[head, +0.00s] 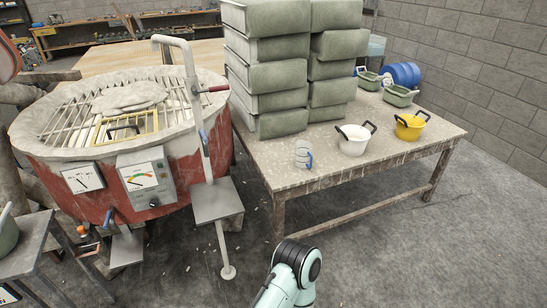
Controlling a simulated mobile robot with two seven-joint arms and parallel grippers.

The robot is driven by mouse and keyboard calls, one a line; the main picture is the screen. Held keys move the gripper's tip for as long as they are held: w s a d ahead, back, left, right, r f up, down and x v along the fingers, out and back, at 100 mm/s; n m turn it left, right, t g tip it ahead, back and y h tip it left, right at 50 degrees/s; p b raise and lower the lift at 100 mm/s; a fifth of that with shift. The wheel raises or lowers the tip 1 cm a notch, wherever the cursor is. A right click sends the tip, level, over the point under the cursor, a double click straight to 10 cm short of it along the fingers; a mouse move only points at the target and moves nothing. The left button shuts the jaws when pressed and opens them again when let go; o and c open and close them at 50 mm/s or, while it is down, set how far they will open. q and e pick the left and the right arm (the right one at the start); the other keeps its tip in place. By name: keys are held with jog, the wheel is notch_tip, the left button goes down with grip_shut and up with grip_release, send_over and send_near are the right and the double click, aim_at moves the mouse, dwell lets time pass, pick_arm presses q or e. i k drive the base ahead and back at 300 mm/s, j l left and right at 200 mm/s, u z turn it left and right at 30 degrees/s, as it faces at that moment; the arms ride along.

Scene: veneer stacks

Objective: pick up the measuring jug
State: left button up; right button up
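The measuring jug (301,152) looks like a small clear vessel with a blue handle. It stands on the speckled table (330,178) near its front left edge, in front of the stacked grey-green bins. Its blue handle is on the right side. Nothing touches the jug. Neither of my grippers shows in the head view; only a pale teal link of my own arm is visible at the bottom centre, well short of the table.
Tall stacks of grey-green bins (275,77) stand behind the jug. A white bucket (352,147) and a yellow bucket (408,132) stand to its right. A red round kiln (85,190) and a metal stand (217,200) are at the left. The floor at front right is clear.

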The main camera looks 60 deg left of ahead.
aim_at(303, 157)
jog(key=u, duration=2.15)
jog(key=i+l+u, duration=0.15)
jog(key=u, duration=0.2)
jog(key=i+l+u, duration=0.1)
jog(key=l+u, duration=0.2)
jog(key=i+l+u, duration=0.1)
jog(key=l+u, duration=0.25)
jog(key=i+l+u, duration=0.2)
jog(key=l, duration=0.3)
jog(key=l+u, duration=0.2)
jog(key=l, duration=0.25)
jog(key=l+u, duration=0.15)
jog(key=l, duration=0.95)
